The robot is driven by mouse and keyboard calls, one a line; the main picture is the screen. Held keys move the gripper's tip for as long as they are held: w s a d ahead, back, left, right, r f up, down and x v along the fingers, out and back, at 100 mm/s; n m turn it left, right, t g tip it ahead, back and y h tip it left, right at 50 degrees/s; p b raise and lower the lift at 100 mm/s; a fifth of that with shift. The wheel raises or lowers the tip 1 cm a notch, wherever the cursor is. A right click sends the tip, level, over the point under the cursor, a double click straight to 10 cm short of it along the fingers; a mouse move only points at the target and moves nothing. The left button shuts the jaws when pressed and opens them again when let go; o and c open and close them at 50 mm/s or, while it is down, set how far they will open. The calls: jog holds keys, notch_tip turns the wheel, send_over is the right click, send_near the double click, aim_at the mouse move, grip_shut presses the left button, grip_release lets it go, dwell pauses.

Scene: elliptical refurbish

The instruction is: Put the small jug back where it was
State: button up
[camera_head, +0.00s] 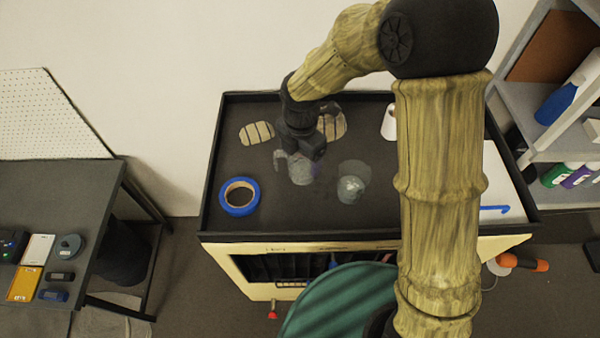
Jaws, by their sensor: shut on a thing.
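A small greyish jug (300,170) is at the middle of the black-topped cabinet (262,110). My gripper (296,156) is shut on it from above. The gripper hides the jug's upper part. I cannot tell whether the jug touches the cabinet top or is held just above it. A clear glass-like vessel (352,184) stands to the right of the jug, apart from it.
A blue tape roll (239,196) lies left of the jug. Two striped beige pieces (257,133) lie behind. A white object (389,122) stands at the back right, partly behind my arm. The cabinet top has a raised rim. The front left has bare room.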

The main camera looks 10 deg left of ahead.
jog(key=f, duration=0.2)
jog(key=shift+w+a+f, duration=0.1)
jog(key=shift+w+f, duration=0.1)
jog(key=shift+f, duration=0.1)
jog(key=shift+s, duration=0.25)
notch_tip(320, 180, down, 4)
jog(key=shift+r+p, duration=0.25)
jog(key=shift+p, duration=0.65)
jog(key=shift+f, duration=0.25)
jog(key=shift+f, duration=0.15)
jog(key=o, duration=1.2)
jog(key=shift+c, duration=0.2)
